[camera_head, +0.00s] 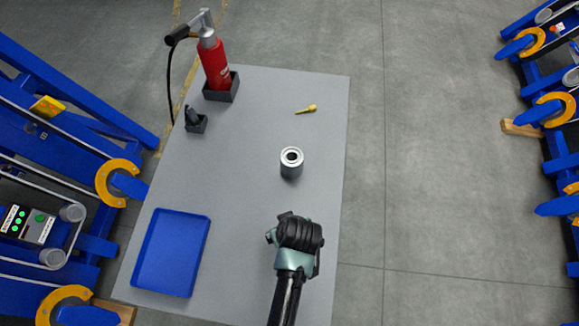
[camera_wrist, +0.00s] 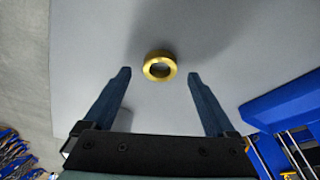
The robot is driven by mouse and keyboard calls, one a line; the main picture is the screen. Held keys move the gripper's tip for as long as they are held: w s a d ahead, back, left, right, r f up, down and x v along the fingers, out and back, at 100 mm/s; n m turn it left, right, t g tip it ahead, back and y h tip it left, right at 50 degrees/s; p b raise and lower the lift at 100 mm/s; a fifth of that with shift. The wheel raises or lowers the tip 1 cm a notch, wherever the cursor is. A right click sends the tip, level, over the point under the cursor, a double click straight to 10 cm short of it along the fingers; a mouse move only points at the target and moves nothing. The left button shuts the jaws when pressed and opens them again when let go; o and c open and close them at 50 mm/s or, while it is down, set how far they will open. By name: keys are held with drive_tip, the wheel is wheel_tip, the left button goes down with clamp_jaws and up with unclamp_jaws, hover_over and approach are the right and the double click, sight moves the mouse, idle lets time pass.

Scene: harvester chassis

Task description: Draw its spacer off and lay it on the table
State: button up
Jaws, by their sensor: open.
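A gold ring, which looks like the spacer (camera_wrist: 160,66), lies on the grey table in the wrist view, its hole facing the camera. My gripper (camera_wrist: 159,74) is open, with one dark finger on each side of the ring and a gap to both. In the head view my gripper (camera_head: 298,234) is over the table's lower right part, and the ring is not visible there. A silver hollow cylinder (camera_head: 291,170) stands upright on the table (camera_head: 240,185) just beyond my gripper. A small yellow pin-like piece (camera_head: 306,109) lies farther back.
A blue tray (camera_head: 171,253) sits at the table's front left. A red hand pump (camera_head: 216,65) in a dark holder and a small black block (camera_head: 195,121) stand at the back left. Blue frames with orange hooks flank both sides. The table's middle left is clear.

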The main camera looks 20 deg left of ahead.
drive_tip(key=v, duration=1.1)
drive_tip(key=shift+r, duration=0.2)
drive_tip(key=w+d+r+m+t, duration=0.15)
drive_tip(key=w+r+t, duration=0.35)
drive_tip(key=w+r, duration=0.6)
drive_tip(key=w+r+m+t, duration=0.2)
drive_tip(key=w+r+t, duration=0.5)
drive_tip(key=r, duration=0.9)
drive_tip(key=d+r+m+t+h, duration=0.15)
drive_tip(key=r+t, duration=0.25)
drive_tip(key=r, duration=0.9)
drive_tip(key=d+r+m+t+y, duration=0.1)
drive_tip(key=d+r+m+t, duration=0.15)
drive_tip(key=r, duration=0.95)
drive_tip(key=s+d+r+m+t+h, duration=0.1)
drive_tip(key=s+r+t, duration=0.5)
drive_tip(key=r, duration=0.8)
drive_tip(key=s+d+h, duration=0.1)
drive_tip(key=s, duration=0.2)
drive_tip(key=shift+s+d+r+m, duration=0.2)
drive_tip(key=shift+d+r+m, duration=0.05)
drive_tip(key=shift+r+m, duration=0.1)
